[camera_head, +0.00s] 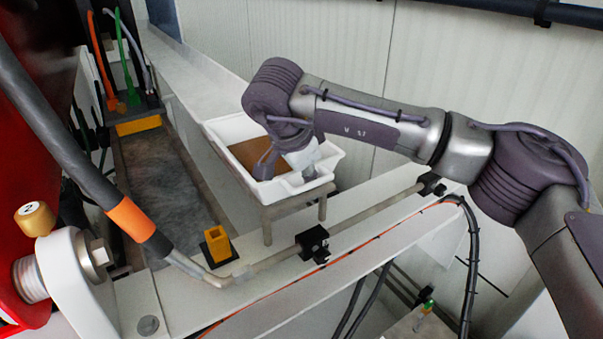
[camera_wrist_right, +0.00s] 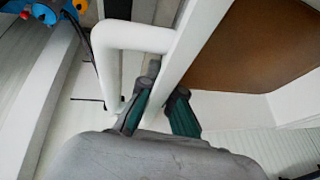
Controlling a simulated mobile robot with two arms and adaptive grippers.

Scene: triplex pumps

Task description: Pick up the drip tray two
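The drip tray (camera_head: 333,157) is a white rectangular tray with a brown inside. In the head view it rests on a small metal stand. My right gripper (camera_head: 288,165) reaches down at its near side, partly hidden by the wrist. In the right wrist view the tray's white rim (camera_wrist_right: 182,45) runs between the two dark green fingers of the gripper (camera_wrist_right: 158,108). The fingers are close together, one on each side of the rim, and look shut on it. A white looped bar (camera_wrist_right: 125,40) shows beside the left finger. My left gripper is not in view.
A grey pipe (camera_head: 270,262) with black clamps runs along the white beam in front of the tray. A yellow block (camera_head: 217,243) stands left of the stand. A corrugated white wall (camera_head: 470,65) is behind. A hose with an orange band (camera_head: 133,217) crosses at the left.

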